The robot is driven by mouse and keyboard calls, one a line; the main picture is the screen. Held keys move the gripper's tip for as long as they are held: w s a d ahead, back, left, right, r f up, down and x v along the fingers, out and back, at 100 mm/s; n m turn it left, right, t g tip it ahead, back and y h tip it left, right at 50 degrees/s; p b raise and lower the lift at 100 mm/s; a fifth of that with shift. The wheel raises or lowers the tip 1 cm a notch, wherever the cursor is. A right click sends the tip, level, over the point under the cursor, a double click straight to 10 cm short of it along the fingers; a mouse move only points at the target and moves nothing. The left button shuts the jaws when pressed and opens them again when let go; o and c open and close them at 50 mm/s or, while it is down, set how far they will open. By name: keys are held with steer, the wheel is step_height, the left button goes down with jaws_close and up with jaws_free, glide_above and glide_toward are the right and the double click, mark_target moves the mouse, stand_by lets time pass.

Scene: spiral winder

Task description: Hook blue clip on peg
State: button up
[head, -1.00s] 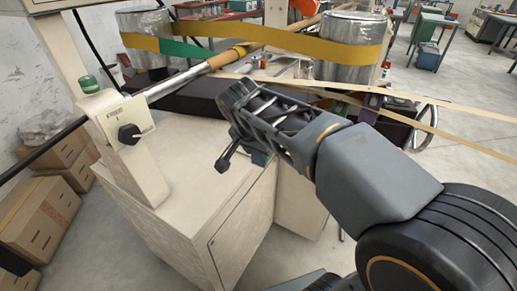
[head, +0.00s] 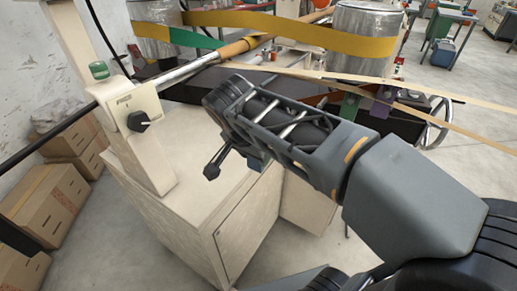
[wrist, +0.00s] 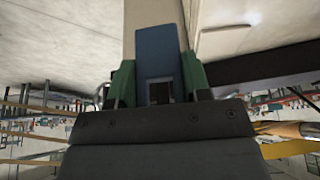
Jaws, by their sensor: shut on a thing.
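The blue clip (wrist: 158,50) is between the green-sided fingers of my gripper (wrist: 158,88) in the wrist view. It juts out beyond them. My gripper is shut on it. In the head view only a small part of the blue clip (head: 256,162) shows below my wrist, above the cream cabinet. The fingers are hidden there behind my own arm. A green clip (head: 349,106) and a purple clip (head: 380,104) hang at the dark beam to the right, apart from the blue one. I cannot make out a free peg in either view.
A cream cabinet (head: 190,195) with a knob post (head: 138,121) stands at left. A metal rod (head: 190,66) and tan strips (head: 300,72) cross behind my arm. A yellow belt (head: 290,30) runs between silver rolls. Cardboard boxes (head: 45,205) line the left wall.

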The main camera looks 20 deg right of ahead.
steer(key=shift+s+a, duration=0.95)
steer(key=shift+a, duration=0.1)
stand_by(0.8)
